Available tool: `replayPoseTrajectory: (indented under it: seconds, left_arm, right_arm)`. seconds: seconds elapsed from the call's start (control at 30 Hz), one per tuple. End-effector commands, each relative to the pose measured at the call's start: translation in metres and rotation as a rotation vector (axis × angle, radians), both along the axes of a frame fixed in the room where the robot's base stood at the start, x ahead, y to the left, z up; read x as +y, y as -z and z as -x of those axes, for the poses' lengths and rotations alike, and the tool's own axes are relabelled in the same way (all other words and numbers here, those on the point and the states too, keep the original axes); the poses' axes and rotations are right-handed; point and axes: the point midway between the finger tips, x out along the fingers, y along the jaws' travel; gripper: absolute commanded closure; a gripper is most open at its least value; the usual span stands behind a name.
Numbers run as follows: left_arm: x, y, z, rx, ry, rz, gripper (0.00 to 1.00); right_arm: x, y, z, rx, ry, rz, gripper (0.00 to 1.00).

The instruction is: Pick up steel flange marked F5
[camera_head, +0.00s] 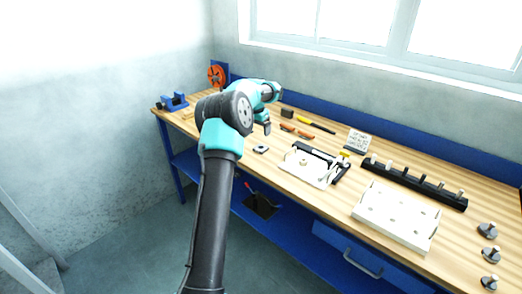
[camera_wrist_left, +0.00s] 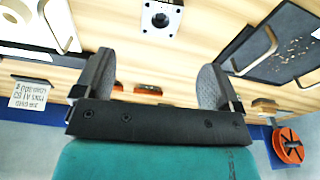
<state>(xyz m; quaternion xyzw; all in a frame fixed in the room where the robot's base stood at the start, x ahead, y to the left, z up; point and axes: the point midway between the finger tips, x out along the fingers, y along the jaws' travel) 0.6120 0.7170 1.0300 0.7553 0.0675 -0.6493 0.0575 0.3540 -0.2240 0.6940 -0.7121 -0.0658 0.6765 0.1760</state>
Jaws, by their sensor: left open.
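A small square steel plate with a dark round centre and small corner holes (camera_head: 261,149) lies on the wooden bench; it also shows at the top of the left wrist view (camera_wrist_left: 161,16). Several round grey metal pieces with stems (camera_head: 488,229) stand at the bench's right end. I cannot read an F5 mark on any of these, so I cannot tell which is the flange. My left gripper (camera_head: 266,126) is over the bench, behind the square plate in the head view. In the left wrist view its fingers (camera_wrist_left: 153,82) are apart with nothing held between them. My right gripper is not in view.
A white board with tools (camera_head: 309,170) and a white perforated tray (camera_head: 395,215) lie right of the plate. A black rack with pegs (camera_head: 415,183), a sign (camera_head: 357,140), orange pieces (camera_head: 297,131), a blue vise (camera_head: 174,102) and an orange reel (camera_head: 216,76) are around.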

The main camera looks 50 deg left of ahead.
Motion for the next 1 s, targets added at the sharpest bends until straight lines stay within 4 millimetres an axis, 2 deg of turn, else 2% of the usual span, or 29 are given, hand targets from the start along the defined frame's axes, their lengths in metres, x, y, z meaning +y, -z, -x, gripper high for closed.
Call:
replayPoseTrajectory:
  seconds: [0.1, 0.3, 0.77, 1.0]
  left_arm:
    - [0.000, 0.022, -0.003, 0.004, 0.000, 0.002, 0.11]
    - [0.001, 0.048, -0.007, 0.002, -0.001, 0.001, 0.11]
    - [0.002, 0.055, -0.008, 0.001, -0.001, 0.001, 0.11]
    - [0.003, 0.082, -0.013, 0.003, -0.001, 0.002, 0.11]
  right_arm:
    - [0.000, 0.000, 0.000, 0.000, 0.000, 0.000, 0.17]
    - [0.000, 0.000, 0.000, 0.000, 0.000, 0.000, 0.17]
    - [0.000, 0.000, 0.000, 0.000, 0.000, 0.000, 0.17]
    - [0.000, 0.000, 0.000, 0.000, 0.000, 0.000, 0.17]
